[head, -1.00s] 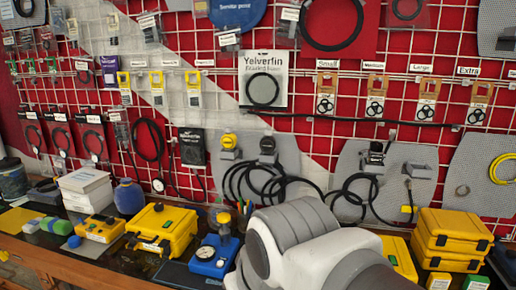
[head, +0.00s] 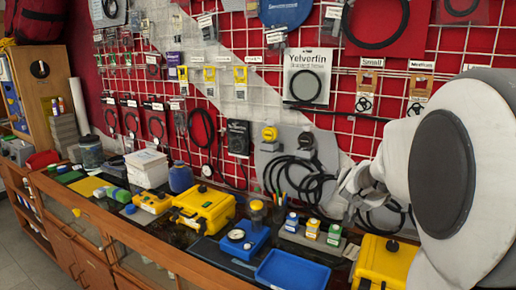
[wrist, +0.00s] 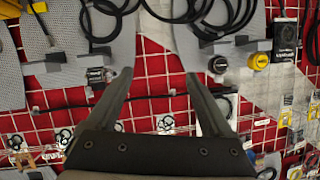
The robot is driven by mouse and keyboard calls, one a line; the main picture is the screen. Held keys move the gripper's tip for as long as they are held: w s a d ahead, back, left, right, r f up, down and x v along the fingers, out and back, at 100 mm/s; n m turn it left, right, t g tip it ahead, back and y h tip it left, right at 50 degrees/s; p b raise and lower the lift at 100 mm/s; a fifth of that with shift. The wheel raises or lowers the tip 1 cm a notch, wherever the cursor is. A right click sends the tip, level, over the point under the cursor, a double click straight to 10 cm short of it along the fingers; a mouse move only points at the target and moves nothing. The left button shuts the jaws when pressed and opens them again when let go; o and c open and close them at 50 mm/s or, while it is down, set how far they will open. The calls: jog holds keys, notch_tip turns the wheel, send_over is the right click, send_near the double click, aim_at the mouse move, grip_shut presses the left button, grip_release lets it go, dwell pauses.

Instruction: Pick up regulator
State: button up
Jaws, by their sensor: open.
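A round yellow regulator part (head: 270,133) and a round black one (head: 306,140) are mounted on a grey wall panel, with black hoses looping below. I cannot tell which one the task means. In the wrist view the yellow part (wrist: 258,62) and the black part (wrist: 218,65) are right of my gripper (wrist: 158,76). My gripper is open, with nothing between its fingers, facing the red wall and white grid. In the head view my arm covers the right side, and the fingers cannot be made out clearly.
The bench holds a yellow case (head: 203,209), a blue gauge unit (head: 243,240), an empty blue tray (head: 292,271), small bottles (head: 312,228) and another yellow case (head: 388,262). A white box (head: 147,168) stands farther left. Packaged parts hang on the wall grid.

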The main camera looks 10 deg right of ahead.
jog(key=shift+w+d+r+m+g+h+p, duration=0.45)
jog(key=shift+w+d+h, duration=1)
jog(key=shift+d, duration=3.2)
jog(key=shift+w+d+r+m+g+h+p, duration=0.4)
jog(key=shift+w+d+h, duration=0.95)
jog(key=shift+d, duration=3.25)
jog(key=shift+w+d+r+m+g+h+p, duration=0.45)
jog(key=shift+w+d+h, duration=1)
jog(key=shift+d, duration=3.2)
jog(key=shift+w+f+y, duration=0.2)
jog(key=shift+f+y, duration=0.05)
grip_shut()
jog(key=shift+r, duration=0.15)
